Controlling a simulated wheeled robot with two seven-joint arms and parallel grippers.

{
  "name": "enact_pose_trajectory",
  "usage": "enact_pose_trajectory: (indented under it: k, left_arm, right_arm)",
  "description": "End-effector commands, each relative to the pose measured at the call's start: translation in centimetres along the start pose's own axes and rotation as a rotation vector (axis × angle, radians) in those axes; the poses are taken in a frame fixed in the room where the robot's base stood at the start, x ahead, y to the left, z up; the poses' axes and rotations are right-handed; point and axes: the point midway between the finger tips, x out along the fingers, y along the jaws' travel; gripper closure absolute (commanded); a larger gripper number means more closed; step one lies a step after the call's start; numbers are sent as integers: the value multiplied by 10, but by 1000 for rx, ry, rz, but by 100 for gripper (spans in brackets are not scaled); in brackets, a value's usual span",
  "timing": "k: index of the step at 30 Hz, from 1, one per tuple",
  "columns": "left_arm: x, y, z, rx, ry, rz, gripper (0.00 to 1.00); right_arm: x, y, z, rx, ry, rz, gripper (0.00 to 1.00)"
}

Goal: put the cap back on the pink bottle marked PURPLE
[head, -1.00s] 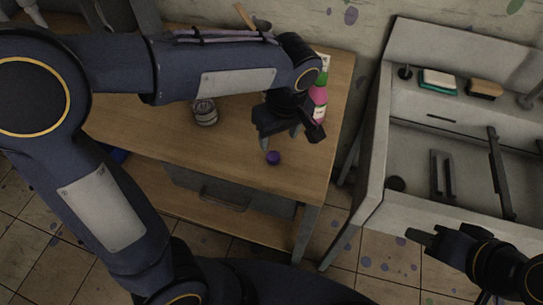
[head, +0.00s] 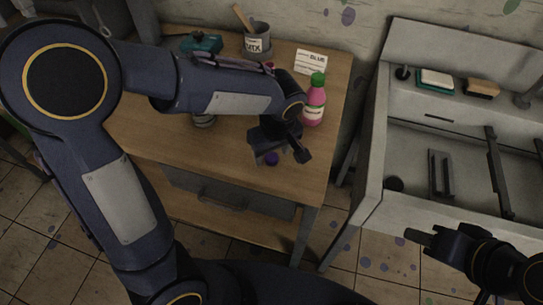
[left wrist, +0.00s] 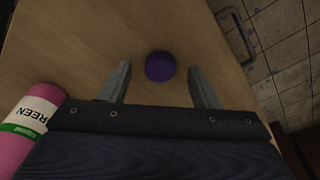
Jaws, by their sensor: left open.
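A small round purple cap (head: 271,159) lies on the wooden table near its front edge. In the left wrist view the purple cap (left wrist: 160,66) sits between the fingertips, with space on both sides. My left gripper (head: 281,157) is open and empty above it, pointing down. No label reading PURPLE is visible; my left arm hides part of the table. My right gripper (head: 420,239) is over the sink side, its jaw gap unclear.
A jar (head: 204,120) is partly behind my left arm. A sink (head: 420,150) stands to the right.

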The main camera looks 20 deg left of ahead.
Motion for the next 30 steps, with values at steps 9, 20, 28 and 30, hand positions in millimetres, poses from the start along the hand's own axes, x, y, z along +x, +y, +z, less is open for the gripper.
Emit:
enact_pose_trajectory:
  k: [9, 20, 28, 30]
  left_arm:
    - [8, 0, 0, -1, 0, 0, 44]
    - [8, 0, 0, 0, 0, 0, 74]
    - [8, 0, 0, 0, 0, 0, 92]
    - [7, 0, 0, 0, 0, 0, 92]
  right_arm:
    - [0, 0, 0, 0, 0, 0, 64]
    - [0, 0, 0, 0, 0, 0, 64]
    - [0, 0, 0, 0, 0, 0, 64]
    - [0, 0, 0, 0, 0, 0, 64]
